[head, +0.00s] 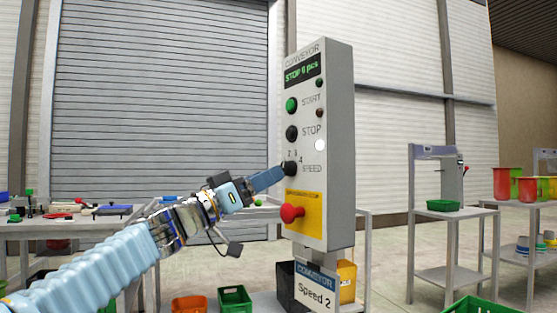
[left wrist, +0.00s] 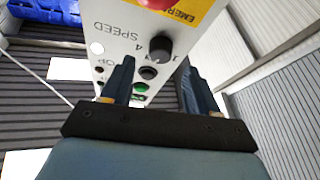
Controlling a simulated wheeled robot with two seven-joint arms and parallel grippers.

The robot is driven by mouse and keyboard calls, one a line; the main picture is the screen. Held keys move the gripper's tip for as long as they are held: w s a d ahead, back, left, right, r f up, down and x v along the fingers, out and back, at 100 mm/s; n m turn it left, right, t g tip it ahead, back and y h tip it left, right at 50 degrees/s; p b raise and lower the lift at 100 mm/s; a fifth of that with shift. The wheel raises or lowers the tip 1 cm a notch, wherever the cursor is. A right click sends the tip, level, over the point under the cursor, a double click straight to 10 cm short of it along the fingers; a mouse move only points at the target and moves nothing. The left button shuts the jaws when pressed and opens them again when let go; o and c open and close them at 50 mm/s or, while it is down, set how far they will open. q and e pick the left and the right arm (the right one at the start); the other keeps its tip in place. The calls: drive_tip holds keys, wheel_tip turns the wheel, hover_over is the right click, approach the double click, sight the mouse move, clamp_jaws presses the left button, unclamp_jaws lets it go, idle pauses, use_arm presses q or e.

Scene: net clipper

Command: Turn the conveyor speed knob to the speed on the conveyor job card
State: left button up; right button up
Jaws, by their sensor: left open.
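The conveyor control panel (head: 327,150) stands upright in the head view, its display reading "STOP 0 pcs". Its black speed knob (head: 290,168) sits above the word SPEED, with small numbers around it. The job card (head: 315,289) below the panel reads "CONVEYOR Speed 2". My left gripper (head: 279,173) is at the knob from the left and partly covers it. In the left wrist view, the knob (left wrist: 160,46) appears upside down, just beyond and between the fingertips of my open left gripper (left wrist: 157,65). I cannot tell whether they touch it, or where the knob points. My right gripper is not in view.
The red emergency button (head: 290,213) sticks out on a yellow plate just below the knob. The green start button (head: 291,105) and black stop button (head: 292,133) are above it. Green crates (head: 235,299) and an orange crate stand low behind.

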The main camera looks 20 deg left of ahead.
sight(288, 169)
use_arm(q)
drive_tip(key=p+x, duration=0.1)
drive_tip(key=x, duration=0.3)
drive_tip(key=shift+w+d, duration=0.1)
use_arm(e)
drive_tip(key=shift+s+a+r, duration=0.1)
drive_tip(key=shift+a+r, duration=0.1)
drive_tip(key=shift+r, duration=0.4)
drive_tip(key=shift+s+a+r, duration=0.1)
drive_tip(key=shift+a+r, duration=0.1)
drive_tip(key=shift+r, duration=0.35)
use_arm(q)
drive_tip(key=c, duration=1)
drive_tip(key=shift+c, duration=0.2)
